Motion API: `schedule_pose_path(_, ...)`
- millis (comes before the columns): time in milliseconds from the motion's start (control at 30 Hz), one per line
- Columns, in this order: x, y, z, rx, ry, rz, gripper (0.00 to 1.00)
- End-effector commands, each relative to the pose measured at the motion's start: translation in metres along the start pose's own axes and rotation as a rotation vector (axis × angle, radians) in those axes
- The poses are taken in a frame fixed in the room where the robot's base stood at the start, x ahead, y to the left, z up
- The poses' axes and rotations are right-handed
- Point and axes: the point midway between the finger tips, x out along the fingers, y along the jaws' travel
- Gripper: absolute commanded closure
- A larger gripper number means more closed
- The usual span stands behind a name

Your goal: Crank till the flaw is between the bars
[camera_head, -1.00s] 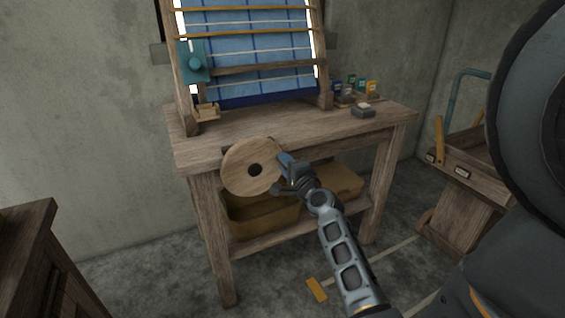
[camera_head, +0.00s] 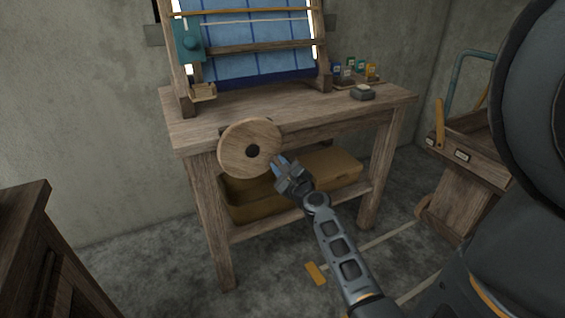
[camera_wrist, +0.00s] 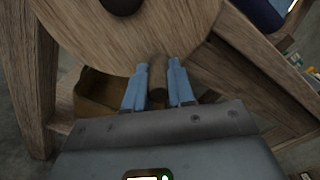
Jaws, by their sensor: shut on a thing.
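The crank is a round wooden disc (camera_head: 236,163) with a dark hub, on the front of the loom bench. My gripper (camera_head: 279,165) is at the disc's lower right edge. In the wrist view, its blue fingers (camera_wrist: 157,85) are shut on the short wooden crank handle (camera_wrist: 157,75) near the rim. The blue checked cloth (camera_head: 225,65) hangs in the upright frame, with an orange bar (camera_head: 245,12) above and a wooden bar (camera_head: 260,47) lower down. A pale line (camera_head: 255,21) crosses between them. I cannot make out a flaw.
Small jars (camera_head: 350,68) and a dark block (camera_head: 362,92) stand on the bench's right. A brown bin (camera_head: 240,205) is below. A wooden cart (camera_head: 465,180) stands right, a dark cabinet (camera_head: 40,250) left.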

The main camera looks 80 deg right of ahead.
Motion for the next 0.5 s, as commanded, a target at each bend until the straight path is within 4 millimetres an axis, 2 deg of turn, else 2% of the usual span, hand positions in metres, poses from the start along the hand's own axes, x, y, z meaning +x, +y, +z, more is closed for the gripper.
schedule_pose_path(500, -0.0005, 0.0099, -0.0032, 0.109, 0.002, 0.002, 1.00)
